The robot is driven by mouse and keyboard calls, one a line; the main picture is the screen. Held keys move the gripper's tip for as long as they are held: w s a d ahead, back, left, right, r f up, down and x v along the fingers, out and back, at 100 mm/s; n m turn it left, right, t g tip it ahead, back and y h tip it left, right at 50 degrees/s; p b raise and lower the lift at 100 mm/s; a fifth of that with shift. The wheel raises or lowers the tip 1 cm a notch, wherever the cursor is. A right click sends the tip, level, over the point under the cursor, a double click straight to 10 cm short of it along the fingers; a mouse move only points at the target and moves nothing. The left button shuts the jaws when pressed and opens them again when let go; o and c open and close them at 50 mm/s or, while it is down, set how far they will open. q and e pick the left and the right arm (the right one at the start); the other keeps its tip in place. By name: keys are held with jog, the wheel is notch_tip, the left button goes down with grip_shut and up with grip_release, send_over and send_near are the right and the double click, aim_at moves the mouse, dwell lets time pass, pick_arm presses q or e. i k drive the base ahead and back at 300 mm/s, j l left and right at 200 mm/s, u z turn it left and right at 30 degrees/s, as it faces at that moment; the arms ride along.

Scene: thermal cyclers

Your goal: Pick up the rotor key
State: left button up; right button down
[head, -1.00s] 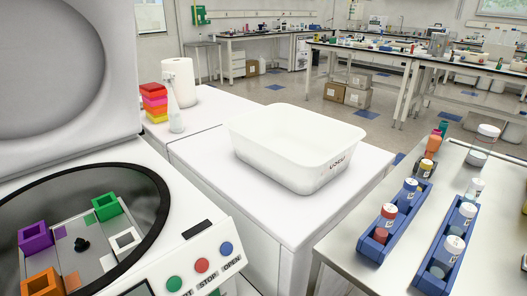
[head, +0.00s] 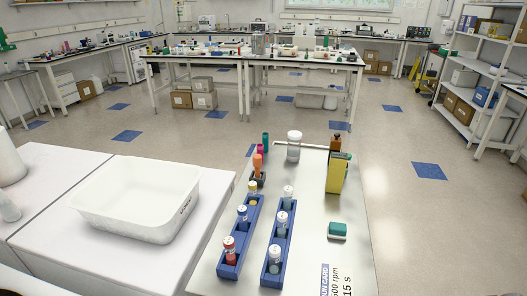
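I cannot make out a rotor key for certain in the head view. On the metal-topped table (head: 345,265) an orange-handled item (head: 257,162) stands upright at a dark base; it is too small to tell what it is. Two long blue racks (head: 238,237) and (head: 277,243) hold capped vials with red, yellow, blue and grey parts. A run card (head: 338,280) lies near the table's front edge, partly cut off by the frame. Neither of my grippers is in view.
A white basin (head: 135,195) stands on the white bench at left. Open floor (head: 425,225) lies right of the table.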

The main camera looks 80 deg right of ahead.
aim_at(257, 159)
jog(key=z, duration=2.6)
